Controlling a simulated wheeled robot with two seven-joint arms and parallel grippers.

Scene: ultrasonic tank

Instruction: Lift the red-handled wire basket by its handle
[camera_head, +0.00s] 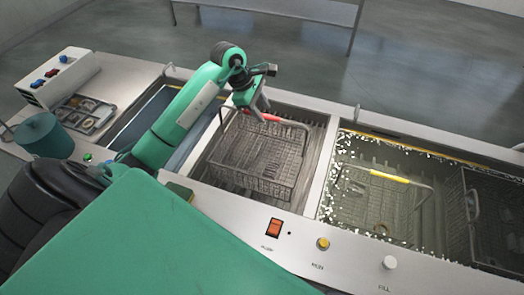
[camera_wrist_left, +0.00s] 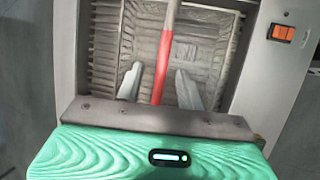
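The handle's red grip (camera_head: 270,118) shows just beside my left gripper (camera_head: 260,108), which hangs over the far side of the basket. In the left wrist view, the red grip (camera_wrist_left: 163,62) runs between the two open fingers of my left gripper (camera_wrist_left: 158,72), with a gap on each side. The basket's mesh (camera_wrist_left: 140,40) lies below the handle. My right gripper is not in view.
A yellow-handled basket (camera_head: 388,177) stands in the bubbling compartment to the right, beside a dark basket (camera_head: 498,215). The front panel has an orange switch (camera_head: 274,228) and knobs. At the left are a teal pot (camera_head: 43,137), a small tray (camera_head: 72,121) and a control box (camera_head: 60,75).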

